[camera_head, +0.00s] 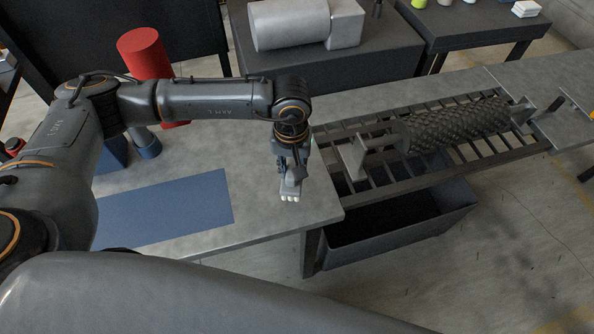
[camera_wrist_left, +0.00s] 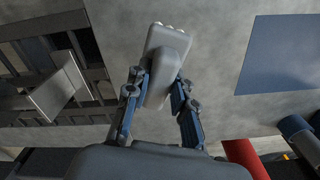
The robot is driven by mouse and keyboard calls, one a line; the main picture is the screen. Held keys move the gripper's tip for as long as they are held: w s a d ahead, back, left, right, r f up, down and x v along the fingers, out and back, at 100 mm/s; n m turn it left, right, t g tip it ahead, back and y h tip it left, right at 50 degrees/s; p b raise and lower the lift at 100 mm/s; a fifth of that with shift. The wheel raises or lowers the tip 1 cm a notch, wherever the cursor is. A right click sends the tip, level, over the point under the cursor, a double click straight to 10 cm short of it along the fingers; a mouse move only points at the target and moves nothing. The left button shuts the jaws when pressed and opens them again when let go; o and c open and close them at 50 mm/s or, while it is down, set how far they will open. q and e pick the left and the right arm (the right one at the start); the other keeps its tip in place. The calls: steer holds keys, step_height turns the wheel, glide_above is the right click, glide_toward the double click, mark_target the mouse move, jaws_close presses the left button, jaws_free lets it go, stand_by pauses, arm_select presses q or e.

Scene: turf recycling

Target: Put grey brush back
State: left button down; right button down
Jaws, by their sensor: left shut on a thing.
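The grey brush (camera_head: 291,187) is held in my left gripper (camera_head: 291,166), above the grey table (camera_head: 262,225) near its front right corner. White bristle tufts show at the brush's lower end. In the left wrist view, the brush (camera_wrist_left: 164,60) sits between the two fingers of the gripper (camera_wrist_left: 158,88), which is shut on it. Its bristle end points away from the gripper. I cannot tell whether the bristles touch the table. My right gripper does not show.
A blue mat (camera_head: 170,210) lies flat on the table to the left. A red cylinder (camera_head: 145,53) and blue objects (camera_head: 147,145) stand behind it. To the right is a slatted rack with a textured dark roller (camera_head: 455,126), above a black bin (camera_head: 455,212).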

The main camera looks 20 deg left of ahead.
arm_select(q)
steer(key=shift+w+d+f, duration=0.25)
steer(key=shift+w+f, duration=0.15)
steer(key=shift+f, duration=0.15)
step_height(320, 180, down, 3)
steer(key=shift+w+d+r+p, duration=0.1)
steer(key=shift+d+p, duration=0.05)
steer(key=shift+p, duration=0.95)
steer(key=shift+f, duration=0.35)
steer(key=shift+f, duration=0.1)
steer(key=shift+f+b, duration=0.1)
steer(key=shift+b, duration=0.2)
steer(key=c, duration=1.1)
jaws_free()
